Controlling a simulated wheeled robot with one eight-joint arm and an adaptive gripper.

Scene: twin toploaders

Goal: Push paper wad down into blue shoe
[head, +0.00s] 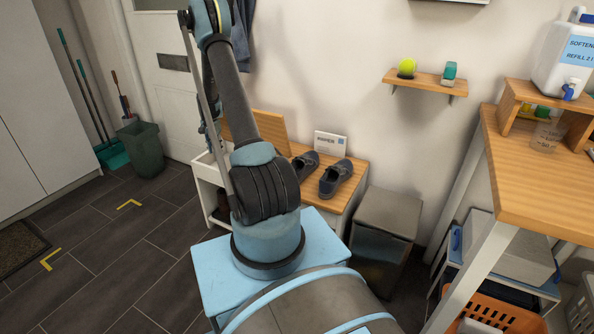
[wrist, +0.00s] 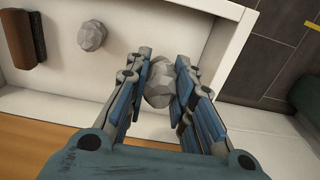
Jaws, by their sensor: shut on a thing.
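My gripper (wrist: 160,82) is shut on a grey-white crumpled paper wad (wrist: 158,96), with a finger on each side of it. It is over a white-walled open compartment or drawer (wrist: 228,40). A second, similar wad (wrist: 92,36) lies loose in that compartment to the left. In the head view two dark bluish shoes stand side by side on a wooden bench top, the left one (head: 304,166) and the right one (head: 336,178). No shoe shows in the wrist view.
A brown brush or block (wrist: 24,38) lies in the compartment, left of the loose wad. On the bench (head: 350,206), a raised wooden lid or board (head: 268,128) and a white card (head: 330,145) stand behind the shoes. A grey bin (head: 386,222) stands right of the bench.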

